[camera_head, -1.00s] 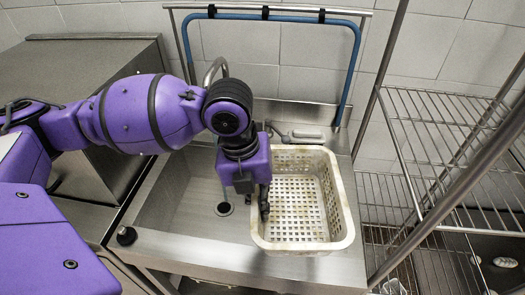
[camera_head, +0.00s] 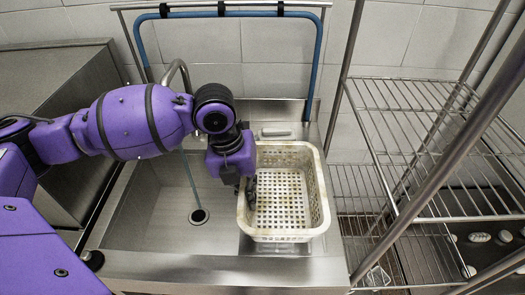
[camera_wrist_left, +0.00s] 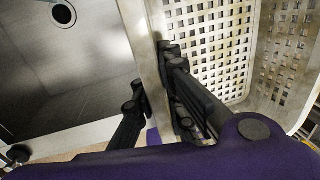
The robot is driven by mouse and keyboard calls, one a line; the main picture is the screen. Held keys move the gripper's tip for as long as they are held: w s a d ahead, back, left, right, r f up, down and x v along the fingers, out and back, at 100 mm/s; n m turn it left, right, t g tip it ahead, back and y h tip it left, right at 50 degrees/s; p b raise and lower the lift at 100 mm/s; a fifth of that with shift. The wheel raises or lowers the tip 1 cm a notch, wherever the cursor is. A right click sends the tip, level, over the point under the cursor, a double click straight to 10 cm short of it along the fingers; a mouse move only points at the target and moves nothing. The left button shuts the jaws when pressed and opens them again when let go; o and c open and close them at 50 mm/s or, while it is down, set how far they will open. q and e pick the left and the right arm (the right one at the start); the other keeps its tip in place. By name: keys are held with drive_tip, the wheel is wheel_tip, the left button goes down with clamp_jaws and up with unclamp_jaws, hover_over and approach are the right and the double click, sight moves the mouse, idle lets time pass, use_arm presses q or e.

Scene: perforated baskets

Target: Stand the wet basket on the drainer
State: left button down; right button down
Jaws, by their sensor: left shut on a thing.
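The cream perforated basket (camera_head: 318,190) is upright over the right part of the steel sink unit, above the drainer surface (camera_head: 272,248). I cannot tell whether its base touches the drainer, which is mostly hidden under it. My left gripper (camera_head: 246,188) points down at the basket's left side and is shut on its wall. The left wrist view shows the gripper's black fingers (camera_wrist_left: 158,108) either side of the basket's rim (camera_wrist_left: 143,50). My right gripper is out of view.
The empty sink basin (camera_head: 160,215) with its drain (camera_head: 199,217) lies left of the basket. A tap (camera_head: 178,72) and blue hose (camera_head: 318,50) stand behind. A wire shelf rack (camera_head: 400,150) stands close on the right. A steel cabinet (camera_head: 60,95) is at the left.

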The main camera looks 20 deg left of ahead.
use_arm(q)
drive_tip(key=w+f, duration=0.2)
drive_tip(key=f, duration=0.1)
drive_tip(key=shift+w+a, duration=0.15)
drive_tip(key=shift+a, duration=0.25)
drive_tip(key=shift+w+f, duration=0.15)
drive_tip(key=shift+f, duration=0.8)
drive_tip(key=shift+w+f, duration=0.1)
drive_tip(key=shift+f, duration=0.8)
drive_tip(key=shift+f, duration=0.2)
drive_tip(key=c, duration=1.8)
unclamp_jaws()
drive_tip(key=shift+a, duration=0.1)
drive_tip(key=shift+r, duration=0.1)
drive_tip(key=r, duration=0.4)
drive_tip(key=a+r, duration=0.1)
drive_tip(key=r, duration=0.3)
drive_tip(key=a+r, duration=0.1)
drive_tip(key=r, duration=0.3)
drive_tip(key=shift+s, duration=0.35)
